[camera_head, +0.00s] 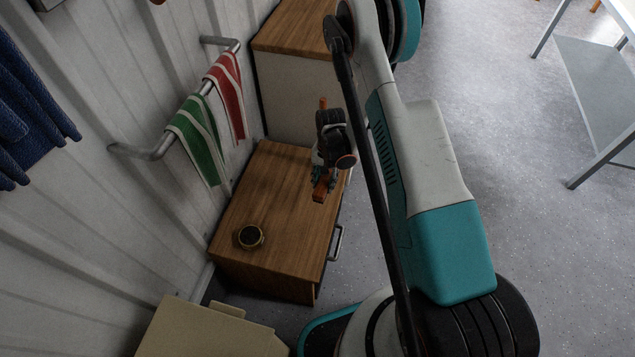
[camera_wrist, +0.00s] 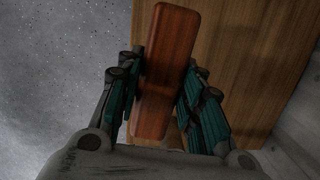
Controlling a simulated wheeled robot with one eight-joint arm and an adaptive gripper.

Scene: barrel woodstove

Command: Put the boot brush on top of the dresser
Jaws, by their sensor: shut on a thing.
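The boot brush (camera_wrist: 166,70) is a long reddish-brown wooden block. In the wrist view it lies between the two fingers of my gripper (camera_wrist: 160,95), which is shut on it. In the head view, my gripper (camera_head: 323,180) is above the right side of the wooden dresser top (camera_head: 270,185), and the brush (camera_head: 320,190) shows below it. In the wrist view the dresser top (camera_wrist: 240,50) fills the area right of the brush, with its edge running behind the brush. I cannot tell whether the brush touches the top.
A round dark tin with a yellowish rim (camera_head: 251,236) sits on the dresser's near left part. A taller wood-topped cabinet (camera_head: 295,85) stands behind. Striped towels (camera_head: 205,130) hang on a wall rail at the left. A beige box (camera_head: 210,330) stands in front. The dresser's middle is bare.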

